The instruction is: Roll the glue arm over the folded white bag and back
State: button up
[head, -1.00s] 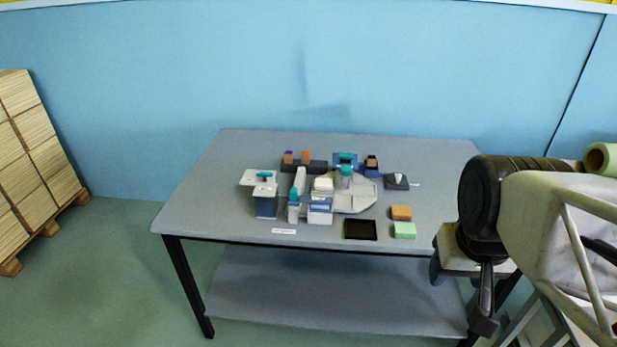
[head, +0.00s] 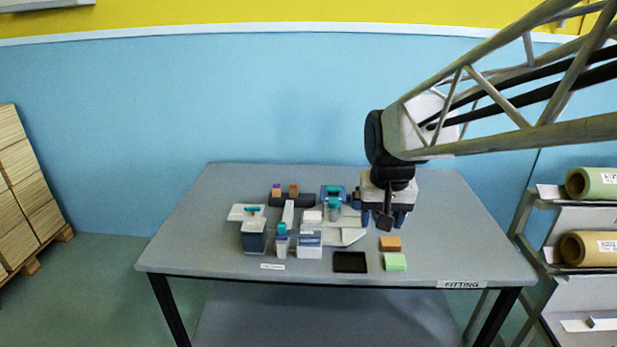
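On the table a small work station has a pale grey plate (head: 350,237), a pale slanted bar (head: 288,214) and a teal-topped cylinder (head: 333,211). A small white block (head: 312,216) sits between them. I cannot tell for sure which part is the glue arm or which white piece is the folded bag. My gripper (head: 385,219) hangs over the right side of the station, pointing down. Its blue fingers are apart, with nothing seen between them. My gripper hides the right end of the station and the dark pad there.
A dark blue tub (head: 253,238) with a white top stands left. A black tray (head: 350,262), an orange block (head: 390,243) and a green block (head: 395,262) lie at the front. A rack with rolls (head: 590,248) stands right. The table's right side (head: 465,225) is clear.

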jog(key=w+a+f, duration=0.3)
jog(key=w+a, duration=0.3)
jog(key=w, duration=0.2)
jog(key=w+a+f, duration=0.3)
jog(key=w+a, duration=0.2)
jog(key=w, duration=0.3)
jog(key=g, duration=0.2)
send_over(282, 223)
jog(key=f, duration=0.9)
jog(key=shift+s+d+f, duration=0.25)
jog(key=shift+s, duration=0.05)
jog(key=shift+w+a+f, duration=0.25)
jog(key=shift+a+f, duration=0.05)
jog(key=shift+f, duration=3.9)
grip_shut()
